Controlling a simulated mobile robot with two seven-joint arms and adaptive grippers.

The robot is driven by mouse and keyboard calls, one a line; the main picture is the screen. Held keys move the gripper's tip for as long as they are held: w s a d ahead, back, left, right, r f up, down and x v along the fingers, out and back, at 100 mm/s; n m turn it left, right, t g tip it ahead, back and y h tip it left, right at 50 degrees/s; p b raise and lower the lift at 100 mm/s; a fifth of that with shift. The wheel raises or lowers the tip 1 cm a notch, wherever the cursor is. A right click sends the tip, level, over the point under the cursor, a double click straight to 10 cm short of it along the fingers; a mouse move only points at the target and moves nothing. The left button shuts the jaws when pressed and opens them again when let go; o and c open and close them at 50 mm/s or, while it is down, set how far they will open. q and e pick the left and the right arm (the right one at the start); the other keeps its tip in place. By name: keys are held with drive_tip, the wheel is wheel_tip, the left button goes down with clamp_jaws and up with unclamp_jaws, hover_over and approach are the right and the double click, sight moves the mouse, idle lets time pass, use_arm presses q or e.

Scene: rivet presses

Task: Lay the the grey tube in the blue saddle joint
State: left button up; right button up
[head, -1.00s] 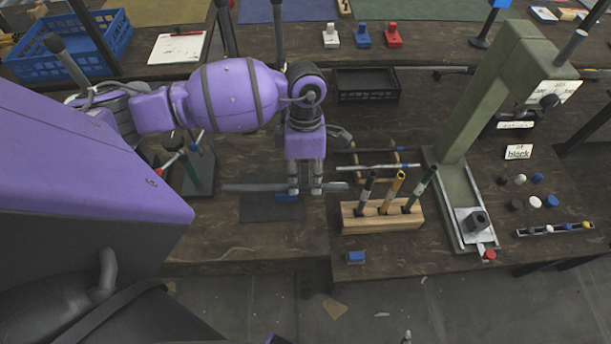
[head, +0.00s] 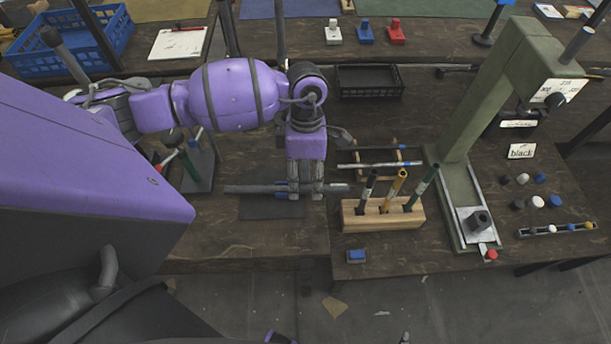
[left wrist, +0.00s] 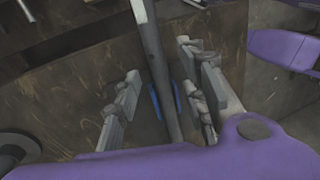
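The grey tube (head: 250,189) lies level, running left to right above a dark plate (head: 268,208) on the bench. In the left wrist view the tube (left wrist: 158,60) runs between the fingers of my left gripper (left wrist: 165,85), with gaps on both sides, so the gripper is open around it. In the head view my left gripper (head: 306,193) points down over the tube. The blue saddle joint (left wrist: 156,102) shows at both sides of the tube in the left wrist view; whether the tube touches it I cannot tell. My right gripper is out of view.
A wooden block (head: 380,217) with several upright tools stands right of my left gripper. A small rack (head: 380,165) with a rod lies behind it. A green press (head: 465,150) stands further right. A blue block (head: 356,256) lies near the front edge.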

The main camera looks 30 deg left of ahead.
use_arm(q)
drive_tip(key=v, duration=1.2)
